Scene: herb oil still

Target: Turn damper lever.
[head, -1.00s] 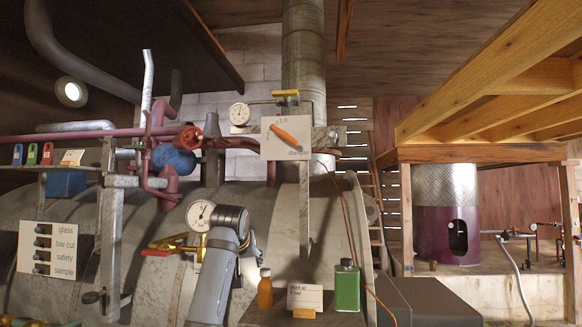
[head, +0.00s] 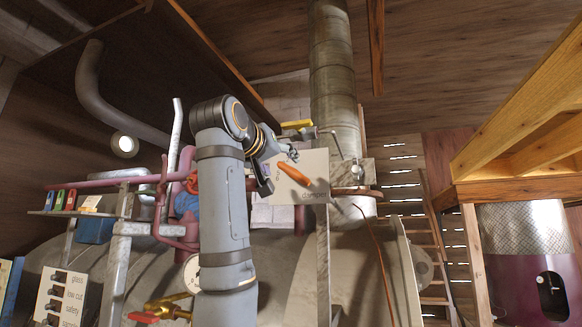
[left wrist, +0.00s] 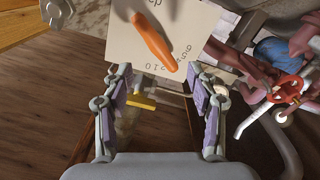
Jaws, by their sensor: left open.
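The damper lever is an orange handle (head: 294,174) on a white plate (head: 312,165) lettered "damper", partly covered by my gripper in the head view. The lever slants down to the right there. In the left wrist view the lever (left wrist: 153,42) lies across the plate (left wrist: 125,45), just past my fingertips, its rounded end near a row of numbers. My left gripper (head: 276,170) is open in front of the plate's left part. In the left wrist view its two fingers (left wrist: 159,76) stand wide apart with nothing gripped. My right gripper is not in view.
A yellow handle (head: 297,125) sits above the plate by the flue pipe (head: 333,80). A red valve wheel (left wrist: 288,90) and purple pipes are close beside the plate. A ladder (head: 434,240) and wooden loft (head: 520,145) stand at the right.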

